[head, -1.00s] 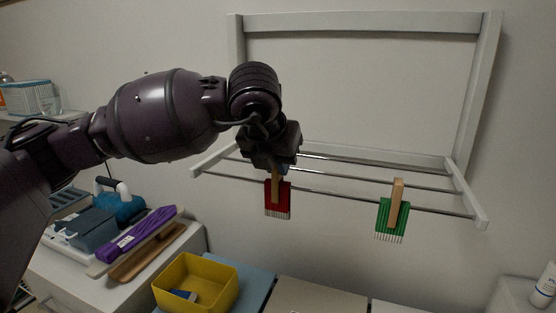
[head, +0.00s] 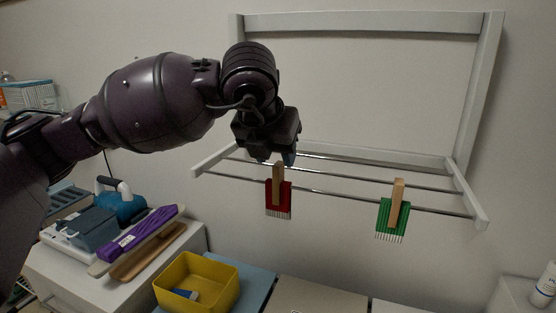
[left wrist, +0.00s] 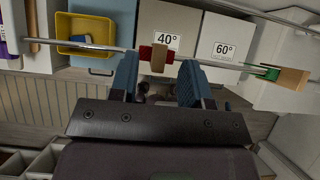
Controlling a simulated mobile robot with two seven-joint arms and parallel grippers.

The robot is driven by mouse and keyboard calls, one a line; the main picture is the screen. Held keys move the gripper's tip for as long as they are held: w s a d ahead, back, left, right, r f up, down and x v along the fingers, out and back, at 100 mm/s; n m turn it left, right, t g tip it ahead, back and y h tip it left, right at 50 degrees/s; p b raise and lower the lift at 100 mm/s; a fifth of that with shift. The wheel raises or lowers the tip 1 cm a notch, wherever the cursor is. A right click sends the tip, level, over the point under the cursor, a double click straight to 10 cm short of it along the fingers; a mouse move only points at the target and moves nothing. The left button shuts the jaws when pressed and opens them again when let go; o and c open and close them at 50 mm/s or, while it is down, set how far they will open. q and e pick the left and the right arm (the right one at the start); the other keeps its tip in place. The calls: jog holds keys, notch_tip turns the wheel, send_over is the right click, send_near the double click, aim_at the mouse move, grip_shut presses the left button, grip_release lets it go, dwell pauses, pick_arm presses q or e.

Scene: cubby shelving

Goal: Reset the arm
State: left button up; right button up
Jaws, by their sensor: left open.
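My left gripper (head: 277,158) is above the front rod of the wall drying rack (head: 365,23). In the left wrist view its two blue fingers (left wrist: 155,78) are spread apart with nothing between their tips. In the left wrist view the clothespin (left wrist: 158,58) lies just beyond the fingertips. The right gripper is not in view.
A yellow bin (head: 215,275) with a blue item stands below the rack. Boxes marked 40° (left wrist: 167,26) and 60° (left wrist: 222,45) stand below. A white bottle (head: 545,283) is at right.

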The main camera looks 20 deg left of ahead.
pick_arm(q)
jog(key=v, duration=0.7)
jog(key=shift+s+r, duration=0.2)
jog(key=shift+r, duration=0.1)
